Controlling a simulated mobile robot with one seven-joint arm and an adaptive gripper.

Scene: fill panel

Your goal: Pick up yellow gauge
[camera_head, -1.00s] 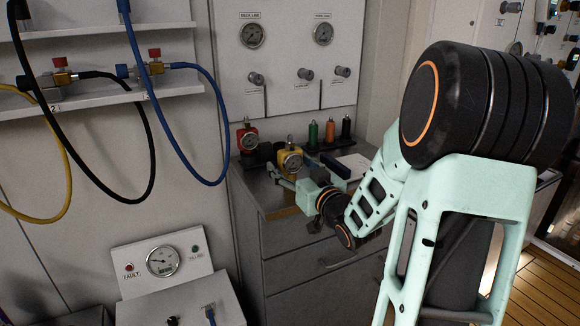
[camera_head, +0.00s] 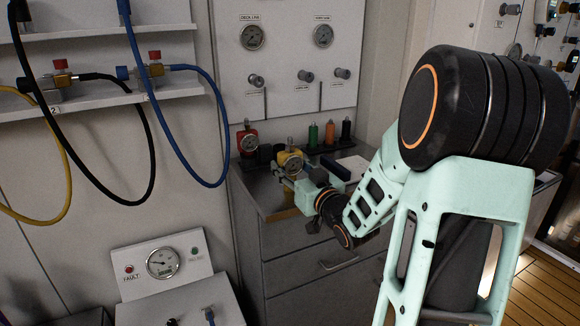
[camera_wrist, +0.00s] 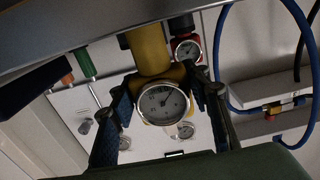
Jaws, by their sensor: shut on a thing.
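The yellow gauge (camera_head: 291,162) has a round white dial and stands near the front left edge of the grey cabinet top in the head view. In the wrist view the yellow gauge (camera_wrist: 163,102) sits between the two fingers, dial facing the camera. My gripper (camera_head: 290,177) reaches it from the right and front, and is shut on it. In the wrist view the fingers of my gripper (camera_wrist: 160,98) lie on both sides of the gauge's body. Whether its base touches the cabinet top is hard to tell.
A red gauge (camera_head: 248,140) stands just left of and behind the yellow one. A wall panel with dials (camera_head: 290,60) rises behind. Hoses (camera_head: 180,150) hang at the left.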

